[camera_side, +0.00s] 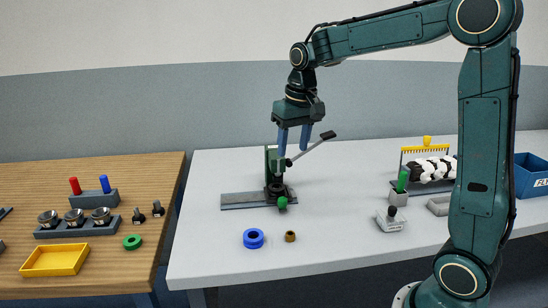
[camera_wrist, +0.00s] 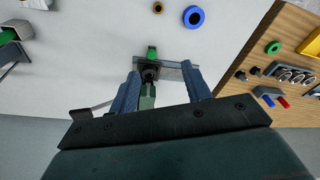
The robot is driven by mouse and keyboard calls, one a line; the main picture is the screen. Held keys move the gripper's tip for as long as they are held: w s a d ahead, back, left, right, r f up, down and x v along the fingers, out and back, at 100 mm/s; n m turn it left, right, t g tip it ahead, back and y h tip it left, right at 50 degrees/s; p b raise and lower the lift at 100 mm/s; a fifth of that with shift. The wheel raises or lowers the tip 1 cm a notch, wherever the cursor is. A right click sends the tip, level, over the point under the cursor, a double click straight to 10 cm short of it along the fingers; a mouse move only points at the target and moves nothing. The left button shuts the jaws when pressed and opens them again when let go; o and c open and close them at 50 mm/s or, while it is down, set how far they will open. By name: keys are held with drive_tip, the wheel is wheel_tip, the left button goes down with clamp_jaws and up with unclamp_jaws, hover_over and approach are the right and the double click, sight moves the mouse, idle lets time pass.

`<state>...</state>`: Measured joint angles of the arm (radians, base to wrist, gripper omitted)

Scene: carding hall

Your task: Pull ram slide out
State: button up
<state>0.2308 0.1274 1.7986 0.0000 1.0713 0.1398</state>
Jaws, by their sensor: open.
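A small green press (camera_side: 270,160) stands on a long grey base plate (camera_side: 240,200) on the white table, with a black lever (camera_side: 318,141) rising to the right. A black block at its foot carries a green knob (camera_side: 282,202) facing the front; the knob also shows in the wrist view (camera_wrist: 152,52). I cannot tell for sure which part is the ram slide. My gripper (camera_side: 293,152) points down at the press's upper part, open and empty. In the wrist view its blue fingers (camera_wrist: 163,80) stand either side of the press; contact cannot be told.
A blue ring (camera_side: 253,238) and a brass bushing (camera_side: 290,236) lie in front of the press. A grey block (camera_side: 391,220) and a yellow-toothed rack (camera_side: 425,150) are to the right. A wooden table (camera_side: 150,170) with a yellow tray (camera_side: 55,260) is left.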

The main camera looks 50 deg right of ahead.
drive_tip(key=m+g, duration=0.2)
hover_over(282, 199)
wheel_tip(282, 199, down, 8)
drive_tip(key=r, duration=0.1)
drive_tip(key=shift+s+d+f, duration=0.1)
drive_tip(key=shift+f, duration=0.15)
drive_tip(key=shift+f, duration=6.85)
drive_tip(key=shift+c, duration=0.5)
clamp_jaws()
